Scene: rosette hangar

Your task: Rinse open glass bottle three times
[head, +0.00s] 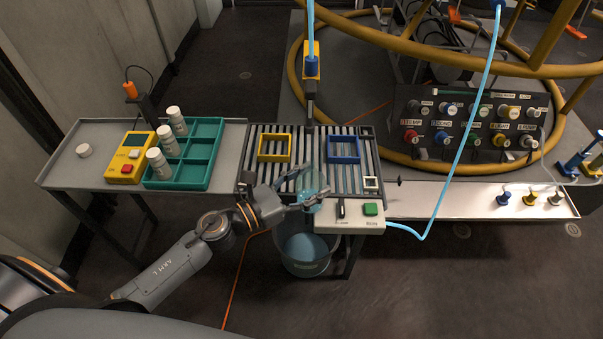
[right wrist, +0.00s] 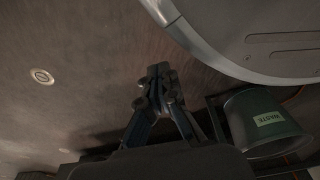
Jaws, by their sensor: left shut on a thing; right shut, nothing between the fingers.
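My left gripper (head: 318,197) is shut on a clear, bluish glass bottle (head: 309,180) at the front edge of the slatted rack (head: 318,143). The fingers partly cover the bottle, and I cannot tell its tilt or how much liquid it holds. A spout with a yellow block (head: 311,66) and a light-blue hose stands behind the rack. A clear bucket (head: 304,262) with blue liquid is on the floor below the rack's front. My right gripper (right wrist: 158,76) is shut and empty over the dark floor in the right wrist view.
A white switch box (head: 349,216) with a green button adjoins the bottle. Yellow (head: 274,160) and blue (head: 343,159) frames sit on the rack. A teal tray (head: 206,150) with white bottles stands left. A green waste bin (right wrist: 265,121) is near my right gripper.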

